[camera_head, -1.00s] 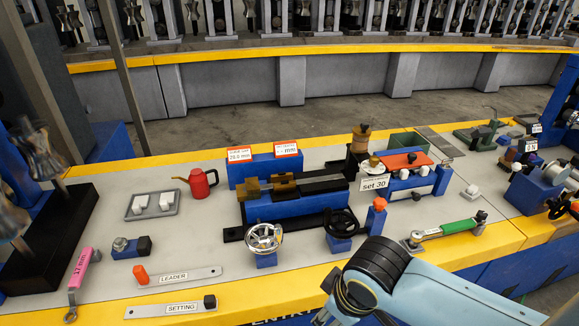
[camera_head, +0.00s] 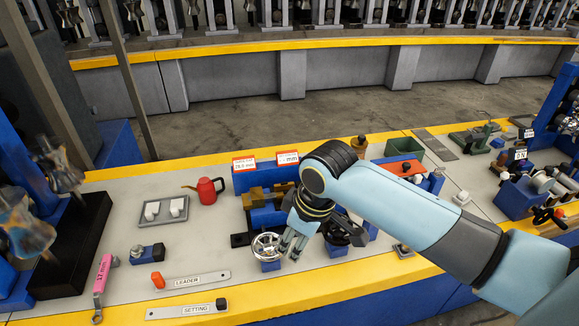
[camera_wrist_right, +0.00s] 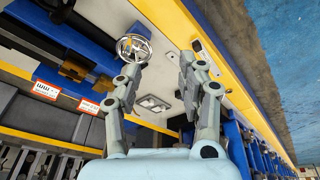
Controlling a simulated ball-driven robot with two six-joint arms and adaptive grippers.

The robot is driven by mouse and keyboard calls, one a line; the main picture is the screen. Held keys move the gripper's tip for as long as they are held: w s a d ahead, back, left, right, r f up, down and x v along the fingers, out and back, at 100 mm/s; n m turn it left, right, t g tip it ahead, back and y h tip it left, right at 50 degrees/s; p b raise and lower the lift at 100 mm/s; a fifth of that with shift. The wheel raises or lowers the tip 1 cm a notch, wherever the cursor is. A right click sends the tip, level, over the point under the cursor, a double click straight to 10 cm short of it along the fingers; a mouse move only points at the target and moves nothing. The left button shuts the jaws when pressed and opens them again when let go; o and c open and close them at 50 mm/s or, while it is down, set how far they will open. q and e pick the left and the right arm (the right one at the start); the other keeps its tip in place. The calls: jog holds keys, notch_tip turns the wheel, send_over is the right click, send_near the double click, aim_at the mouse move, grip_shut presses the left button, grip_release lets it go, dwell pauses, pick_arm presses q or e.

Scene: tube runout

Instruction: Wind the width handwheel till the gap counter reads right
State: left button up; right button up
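A chrome handwheel (camera_head: 267,246) stands on a small blue base at the front of the blue machine. It also shows in the right wrist view (camera_wrist_right: 133,47), close to the tip of one finger. A black handwheel (camera_head: 347,231) stands to its right, partly hidden by my arm. My right gripper (camera_head: 291,250) points down just right of the chrome wheel. Its fingers are spread and empty in the right wrist view (camera_wrist_right: 162,68). Two counter cards stand on the blue block: a left one (camera_head: 244,163) seemingly reading about 26.0 mm, and a right one (camera_head: 287,158) showing mm, its value unclear. My left gripper is out of view.
A red can (camera_head: 206,190) and a grey tray (camera_head: 150,222) lie left of the machine. LEADER (camera_head: 190,281) and SETTING (camera_head: 186,310) bars lie at the front left. A green bin (camera_head: 404,147) stands at the back right.

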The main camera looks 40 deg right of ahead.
send_near(281, 237)
jog(key=shift+y, duration=0.3)
jog(key=b+x, duration=0.6)
jog(key=x, duration=0.1)
jog(key=d+b+x, duration=0.1)
jog(key=b+x, duration=0.2)
jog(key=shift+a+f, duration=0.15)
jog(key=shift+f, duration=0.1)
jog(key=shift+r, duration=0.15)
grip_shut()
